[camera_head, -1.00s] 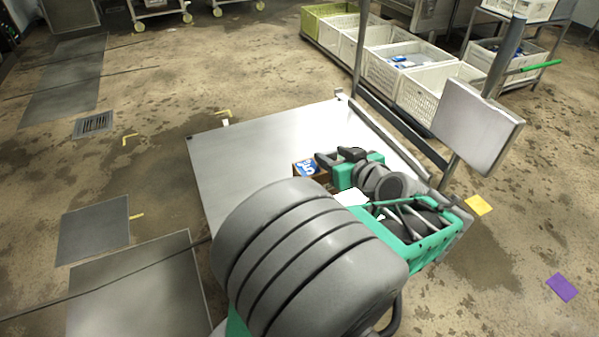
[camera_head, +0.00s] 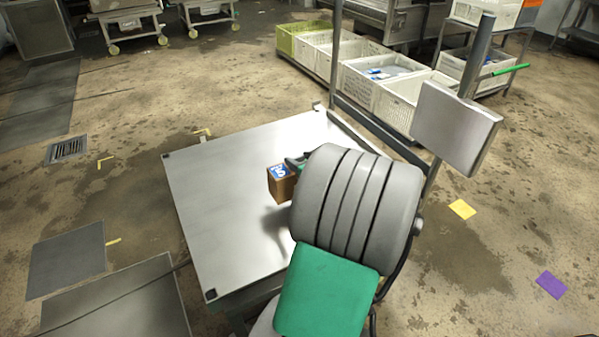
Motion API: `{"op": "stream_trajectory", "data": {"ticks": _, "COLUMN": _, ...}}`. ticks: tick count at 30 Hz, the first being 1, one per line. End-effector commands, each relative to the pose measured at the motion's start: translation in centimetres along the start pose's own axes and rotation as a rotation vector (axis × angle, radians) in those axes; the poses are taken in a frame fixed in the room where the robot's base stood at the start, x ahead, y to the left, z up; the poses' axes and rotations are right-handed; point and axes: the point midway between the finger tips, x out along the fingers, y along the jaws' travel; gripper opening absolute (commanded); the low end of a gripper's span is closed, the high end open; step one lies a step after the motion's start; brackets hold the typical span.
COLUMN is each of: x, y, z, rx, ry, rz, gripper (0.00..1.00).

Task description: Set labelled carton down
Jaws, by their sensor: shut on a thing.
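The labelled carton (camera_head: 281,188) is a small brown box with a blue and white label on its top. It is in my gripper (camera_head: 296,164), which is mostly hidden behind my arm; only a dark finger part shows beside the carton. The carton is over the middle of a steel platform (camera_head: 213,180). A dark shadow lies on the platform below it, so it appears to be held above the surface.
A grey display panel (camera_head: 455,125) on a post stands at the platform's right side. White crates (camera_head: 375,83) and an olive crate (camera_head: 299,43) line up behind. The platform's left half is bare. Wheeled carts (camera_head: 128,22) stand at the back left.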

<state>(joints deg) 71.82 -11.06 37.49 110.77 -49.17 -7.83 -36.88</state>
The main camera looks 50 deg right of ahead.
Motion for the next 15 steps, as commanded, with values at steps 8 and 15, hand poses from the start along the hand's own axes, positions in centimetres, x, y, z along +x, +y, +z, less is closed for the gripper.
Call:
{"op": "stream_trajectory", "data": {"ticks": 8, "x": 2.0, "y": 0.3, "z": 1.7, "rx": 0.000, "ry": 0.002, "rz": 0.000, "gripper": 0.00}}
{"op": "stream_trajectory", "data": {"ticks": 15, "x": 2.7, "y": 0.3, "z": 3.5, "rx": -0.002, "ry": 0.004, "rz": 0.001, "gripper": 0.00}}
